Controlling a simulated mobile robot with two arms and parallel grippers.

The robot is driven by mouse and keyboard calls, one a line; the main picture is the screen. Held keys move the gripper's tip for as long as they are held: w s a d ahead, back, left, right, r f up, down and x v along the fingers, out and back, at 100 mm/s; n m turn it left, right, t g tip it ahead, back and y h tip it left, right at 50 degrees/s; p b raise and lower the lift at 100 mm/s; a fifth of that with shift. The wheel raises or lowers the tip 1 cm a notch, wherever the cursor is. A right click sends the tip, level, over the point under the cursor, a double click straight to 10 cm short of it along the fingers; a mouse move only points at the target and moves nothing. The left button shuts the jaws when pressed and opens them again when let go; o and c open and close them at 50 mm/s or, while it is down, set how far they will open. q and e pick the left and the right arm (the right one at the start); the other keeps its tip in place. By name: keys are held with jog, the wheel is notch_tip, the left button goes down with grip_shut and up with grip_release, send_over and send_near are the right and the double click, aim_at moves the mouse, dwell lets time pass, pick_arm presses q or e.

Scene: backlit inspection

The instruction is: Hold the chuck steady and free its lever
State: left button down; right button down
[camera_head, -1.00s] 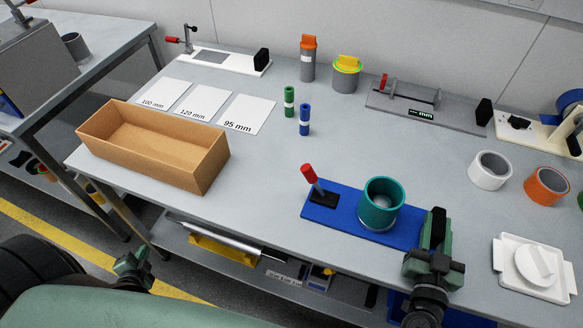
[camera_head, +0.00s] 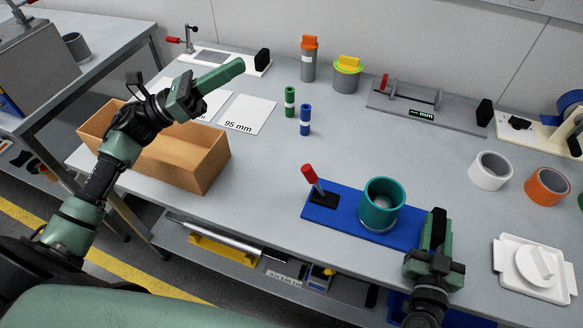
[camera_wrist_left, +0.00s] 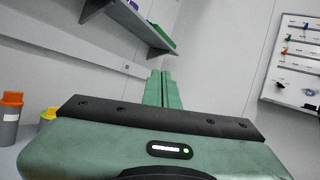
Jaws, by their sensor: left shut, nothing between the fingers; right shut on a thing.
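The chuck has a blue base plate (camera_head: 336,213) lying near the front edge of the table. Its red-handled lever (camera_head: 309,174) stands tilted on a black block at the plate's left end. A teal ring (camera_head: 382,205) stands upright on the plate to the right of the lever. My right gripper (camera_head: 434,232) is shut on the right end of the base plate. My left gripper (camera_head: 238,67) is shut and empty, raised over the back left of the table, away from the lever. Its closed fingers (camera_wrist_left: 162,90) also show in the left wrist view.
A cardboard box (camera_head: 205,170) stands at the table's left. Green (camera_head: 289,101) and blue (camera_head: 305,120) cylinders stand behind the chuck. White (camera_head: 490,171) and orange (camera_head: 547,186) rings and a white tray (camera_head: 507,276) are at the right. The tabletop left of the lever is clear.

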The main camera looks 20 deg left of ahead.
aim_at(315, 182)
jog(key=shift+f, duration=0.25)
pick_arm(q)
jog(key=s+d+f+m+g+y, duration=0.1)
jog(key=d+f+m+g+y, duration=0.1)
jog(key=d+f+m+g, duration=0.45)
jog(key=s+a+f+g+y, duration=0.1)
jog(key=a+f+g+y, duration=0.15)
jog(key=f+y, duration=0.2)
jog(key=s+a+f+g+y, duration=0.1)
jog(key=s+f+g+y, duration=0.1)
jog(key=f+g+y, duration=0.25)
jog(key=shift+t+h, duration=0.45)
jog(key=shift+h, duration=0.05)
jog(key=x, duration=1)
jog(key=shift+w+a+f, duration=0.15)
jog(key=shift+w+a, duration=0.05)
jog(key=shift+w, duration=0.05)
jog(key=d, duration=0.1)
jog(key=d+r, duration=0.1)
jog(key=d, duration=0.1)
jog(key=shift+w+r, duration=0.15)
jog(key=shift+w, duration=0.2)
jog(key=shift+d+r, duration=0.2)
jog(key=shift+d, duration=0.1)
jog(key=shift+d+r, duration=0.1)
